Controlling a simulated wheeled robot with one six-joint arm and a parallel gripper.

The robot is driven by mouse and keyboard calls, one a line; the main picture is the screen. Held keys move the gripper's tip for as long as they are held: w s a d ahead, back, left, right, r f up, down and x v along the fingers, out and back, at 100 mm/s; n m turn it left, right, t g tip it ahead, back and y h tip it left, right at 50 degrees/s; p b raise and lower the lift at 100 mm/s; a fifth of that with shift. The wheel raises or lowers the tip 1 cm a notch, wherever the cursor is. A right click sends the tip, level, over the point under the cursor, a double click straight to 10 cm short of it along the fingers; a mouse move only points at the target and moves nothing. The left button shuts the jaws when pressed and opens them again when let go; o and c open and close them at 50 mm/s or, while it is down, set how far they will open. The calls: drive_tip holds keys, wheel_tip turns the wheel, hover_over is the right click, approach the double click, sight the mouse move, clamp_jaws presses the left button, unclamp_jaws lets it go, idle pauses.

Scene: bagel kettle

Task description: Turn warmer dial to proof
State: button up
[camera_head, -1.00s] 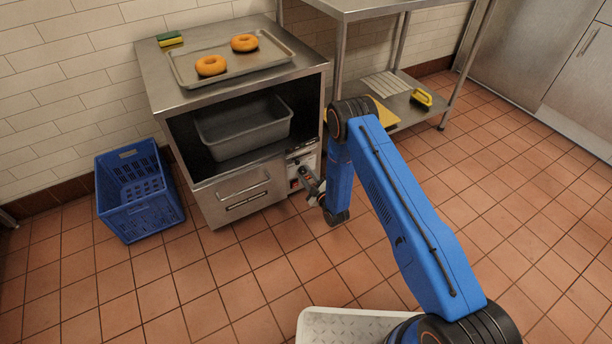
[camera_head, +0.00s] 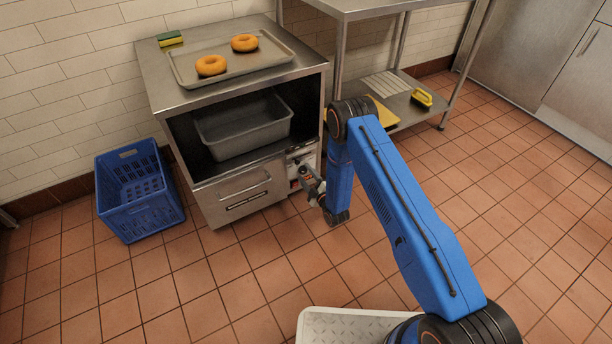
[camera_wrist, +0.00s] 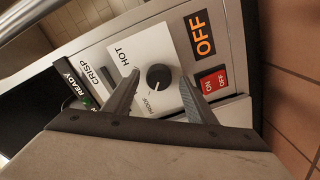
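The warmer dial is a round black knob (camera_wrist: 159,77) on a white plate in the wrist view, with the words HOT and PROOF printed around it. A small light mark shows on the knob, but its exact setting is hard to read. My gripper (camera_wrist: 161,82) is open, with one finger on each side of the knob and a visible gap on both sides. In the head view my gripper (camera_head: 305,170) is at the warmer's control panel (camera_head: 302,158), right of the drawer, and hides much of it.
An orange OFF display (camera_wrist: 200,33) and a red ON/OFF switch (camera_wrist: 214,81) sit beside the dial plate. A blue crate (camera_head: 138,190) stands on the floor further left. Floor in front is clear.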

idle(0.3)
drive_tip(key=v, duration=1.7)
drive_tip(key=shift+s+d, duration=0.15)
drive_tip(key=shift+r, duration=0.1)
